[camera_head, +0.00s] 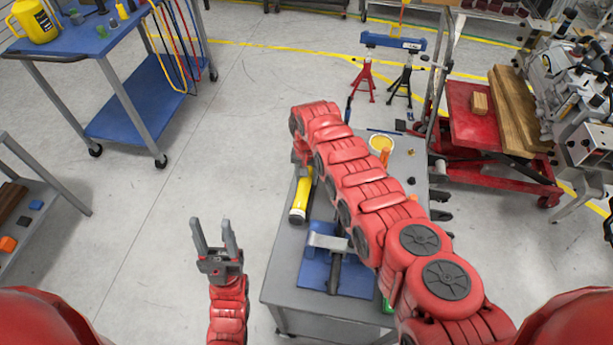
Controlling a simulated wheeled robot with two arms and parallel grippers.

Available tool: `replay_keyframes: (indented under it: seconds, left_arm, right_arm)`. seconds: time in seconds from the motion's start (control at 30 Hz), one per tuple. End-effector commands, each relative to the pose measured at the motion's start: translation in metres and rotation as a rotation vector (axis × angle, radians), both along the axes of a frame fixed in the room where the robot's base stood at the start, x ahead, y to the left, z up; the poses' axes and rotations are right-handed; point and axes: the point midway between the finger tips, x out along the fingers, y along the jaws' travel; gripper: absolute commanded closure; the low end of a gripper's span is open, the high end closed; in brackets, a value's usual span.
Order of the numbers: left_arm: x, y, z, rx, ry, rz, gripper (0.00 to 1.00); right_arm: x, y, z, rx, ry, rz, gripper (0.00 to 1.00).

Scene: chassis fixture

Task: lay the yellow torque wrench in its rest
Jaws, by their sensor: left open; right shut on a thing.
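The yellow torque wrench (299,200) is at the left edge of the grey workbench, its thick yellow end towards me. My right gripper (303,172) is shut on it from above; the wrist and arm hide the fingers and the wrench's far part. I cannot tell whether the wrench touches the bench. A blue plate with a grey bracket and a dark bar (336,272) is on the bench nearer me; I cannot tell whether this is the rest. My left gripper (217,234) is open and empty, left of the bench.
My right arm crosses above the bench and hides much of it. A yellow round container (381,143) and small parts are on its far side. A blue-topped cart (95,42) stands at the upper left, a red lift table (470,118) at the right.

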Motion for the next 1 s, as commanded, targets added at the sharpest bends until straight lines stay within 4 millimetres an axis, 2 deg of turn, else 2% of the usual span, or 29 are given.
replay_keyframes:
  seconds: [0.2, 0.47, 0.5, 0.67, 0.7, 1.0]
  left_arm:
    - [-0.0001, 0.0, -0.0069, 0.0, 0.0, 0.0, 0.5]
    - [0.0, 0.0, -0.0067, 0.0, 0.0, 0.0, 0.5]
    - [0.0001, 0.0, -0.0067, 0.0, 0.0, 0.0, 0.5]
    - [0.0, 0.0, -0.0067, 0.0, 0.0, 0.0, 0.5]
    - [0.0, 0.0, -0.0068, 0.0, 0.0, 0.0, 0.5]
    - [-0.0001, -0.0001, -0.0051, 0.0, 0.0, 0.0, 0.5]
  right_arm:
    - [0.0012, 0.0004, -0.0056, 0.001, -0.003, 0.0, 1.0]
    - [0.0013, 0.0004, -0.0053, 0.001, -0.003, 0.0, 1.0]
    - [0.0012, 0.0005, -0.0053, 0.001, -0.003, 0.0, 0.51]
    - [0.0008, 0.0003, -0.0058, 0.001, -0.002, 0.0, 0.22]
    - [0.0007, 0.0002, -0.006, 0.001, -0.002, 0.0, 0.19]
    - [0.0, 0.0001, -0.005, 0.0, 0.0, 0.0, 0.19]
